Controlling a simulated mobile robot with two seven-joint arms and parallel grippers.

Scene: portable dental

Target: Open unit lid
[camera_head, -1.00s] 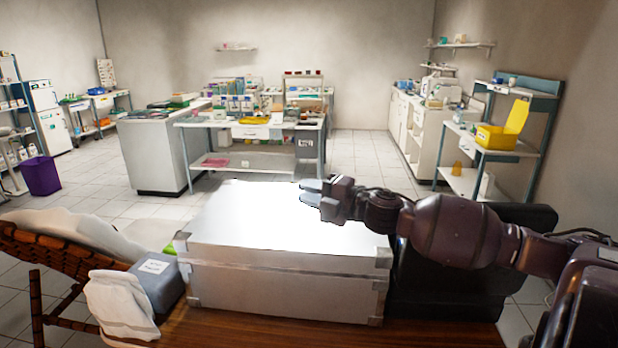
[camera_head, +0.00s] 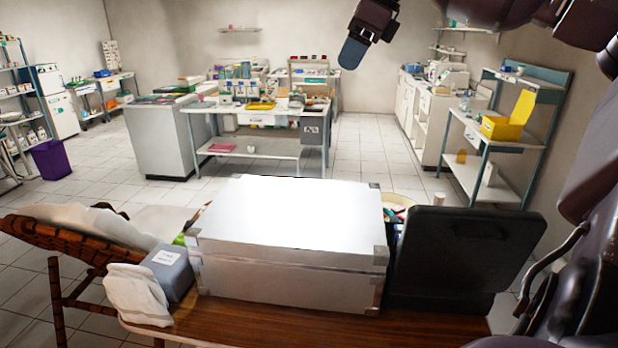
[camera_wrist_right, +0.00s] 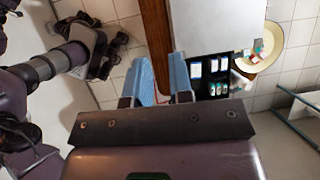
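The unit is a silver-white case (camera_head: 290,225) with metal corners on the wooden table. Its lid (camera_head: 290,205) lies flat and shut, with a seam along the front. The case also shows at the top of the right wrist view (camera_wrist_right: 215,22). My right gripper (camera_head: 352,54) is raised high above and behind the case, touching nothing in the head view. In the right wrist view its two blue fingers (camera_wrist_right: 160,62) stand apart with nothing between them. My left gripper does not show clearly in either view.
Right of the unit stands a black case (camera_head: 460,255) with its lid upright; small items lie inside it (camera_wrist_right: 212,75). A round cream bowl (camera_head: 397,202) is behind. A grey box (camera_head: 172,272) and white cloth (camera_head: 137,295) sit left. The table front (camera_head: 240,320) is bare.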

